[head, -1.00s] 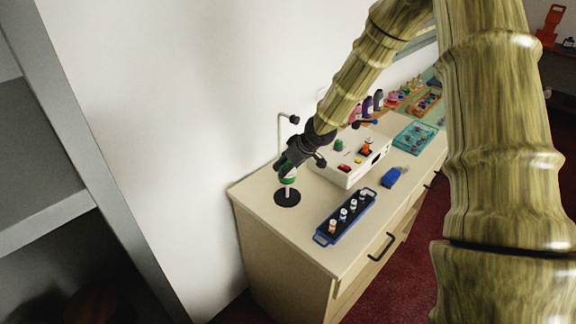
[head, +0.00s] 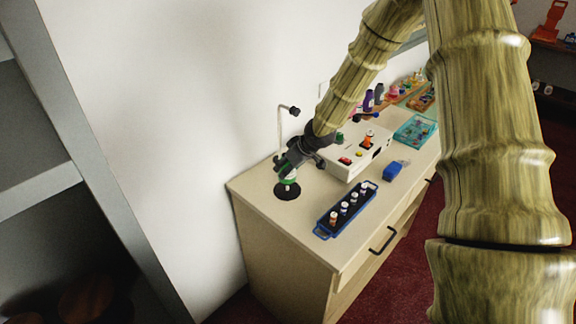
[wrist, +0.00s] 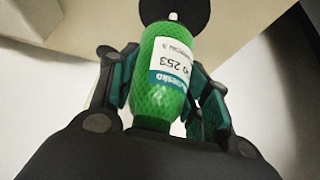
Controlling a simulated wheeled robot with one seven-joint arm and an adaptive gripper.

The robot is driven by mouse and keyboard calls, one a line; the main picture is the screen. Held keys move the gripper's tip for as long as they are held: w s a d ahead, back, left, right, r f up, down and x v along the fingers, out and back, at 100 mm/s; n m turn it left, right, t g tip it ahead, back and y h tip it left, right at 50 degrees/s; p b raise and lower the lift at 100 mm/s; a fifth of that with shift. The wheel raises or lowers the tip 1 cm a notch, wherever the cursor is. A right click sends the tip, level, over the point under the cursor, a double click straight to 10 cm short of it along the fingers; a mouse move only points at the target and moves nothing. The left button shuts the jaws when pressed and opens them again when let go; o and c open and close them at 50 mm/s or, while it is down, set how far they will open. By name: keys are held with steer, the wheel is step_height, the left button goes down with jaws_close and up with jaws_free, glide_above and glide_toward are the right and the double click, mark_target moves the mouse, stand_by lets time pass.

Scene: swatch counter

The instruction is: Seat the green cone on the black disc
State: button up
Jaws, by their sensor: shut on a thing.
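The green cone (wrist: 165,100) is a green thread spool with a white label, and it fills the middle of the wrist view. My gripper (head: 289,165) is shut on it, with a finger on each side of the spool. The black disc (head: 287,191) lies on the counter near its left back corner. It also shows in the wrist view (wrist: 188,10), beyond the spool's far end, with a pale peg tip at that end. In the head view the spool is over the disc, partly hidden by my gripper. I cannot tell whether they touch.
A thin post with a bent top (head: 281,125) stands behind the disc. A blue tray (head: 323,231) with several small spools lies in front to the right. A white box (head: 352,160) with buttons and a blue object (head: 393,171) are further right.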

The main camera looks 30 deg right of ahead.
steer(key=shift+f+b, duration=1)
steer(key=shift+f, duration=0.95)
steer(key=o, duration=1.2)
steer(key=shift+c, duration=0.2)
steer(key=shift+r, duration=0.1)
steer(key=v, duration=1.2)
